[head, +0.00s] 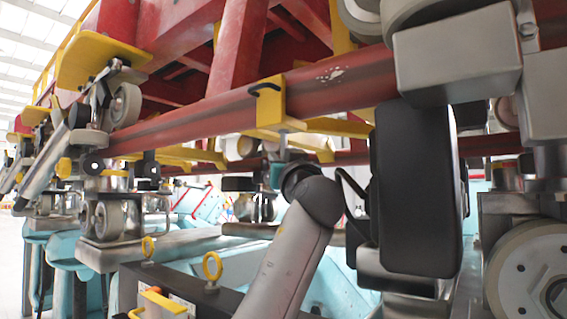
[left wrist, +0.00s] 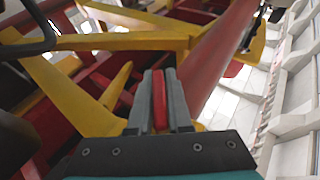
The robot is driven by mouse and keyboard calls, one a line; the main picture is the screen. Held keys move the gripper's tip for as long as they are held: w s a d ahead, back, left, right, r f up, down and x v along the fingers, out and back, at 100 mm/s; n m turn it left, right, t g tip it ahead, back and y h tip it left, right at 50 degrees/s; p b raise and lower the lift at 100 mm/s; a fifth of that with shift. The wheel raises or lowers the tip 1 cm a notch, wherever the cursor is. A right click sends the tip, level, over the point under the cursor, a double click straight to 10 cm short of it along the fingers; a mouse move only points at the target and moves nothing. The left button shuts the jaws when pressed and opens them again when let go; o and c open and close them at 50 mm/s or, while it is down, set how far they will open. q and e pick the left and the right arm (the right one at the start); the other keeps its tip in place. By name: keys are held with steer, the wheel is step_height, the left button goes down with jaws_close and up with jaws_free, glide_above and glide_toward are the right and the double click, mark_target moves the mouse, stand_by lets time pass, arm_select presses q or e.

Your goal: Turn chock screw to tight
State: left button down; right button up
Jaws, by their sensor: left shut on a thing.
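The yellow chock (head: 270,108) with a black handle on top is clamped on the long red rail (head: 190,125). Its yellow frame (left wrist: 90,110) also shows in the left wrist view. In the left wrist view my left gripper (left wrist: 160,75) is shut on a narrow red piece, seemingly the chock screw's handle (left wrist: 160,105). The screw's shaft is hidden, so I cannot tell how tight it is. My right gripper is not in view.
A large black block (head: 415,190) stands close to the right of my arm. Grey wheels (head: 535,270) and a grey housing (head: 458,55) crowd the right side. Yellow eyebolts (head: 212,267) stand on a dark beam at the bottom. Red beams (head: 238,45) are overhead.

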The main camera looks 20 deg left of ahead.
arm_select(q)
steer(key=n+g+y, duration=0.2)
steer(key=y, duration=0.1)
steer(key=shift+a+p, duration=0.1)
steer(key=shift+p, duration=0.3)
steer(key=shift+s+a+n+g+y+p, duration=0.15)
steer(key=shift+s+n+g+y+p, duration=0.1)
steer(key=shift+n+g+y+p, duration=1)
steer(key=shift+s+a+n+g+y+p, duration=0.2)
steer(key=shift+n+g+y+p, duration=0.55)
steer(key=shift+g, duration=1.05)
steer(key=shift+s+a+n+g+y+p, duration=0.1)
steer(key=shift+s+n+g+y+p, duration=0.15)
steer(key=shift+n+g+y+p, duration=0.8)
steer(key=shift+g+y+b, duration=0.25)
steer(key=shift+g+b, duration=0.2)
steer(key=shift+g, duration=0.25)
steer(key=c, duration=0.9)
jaws_free()
steer(key=shift+a, duration=0.1)
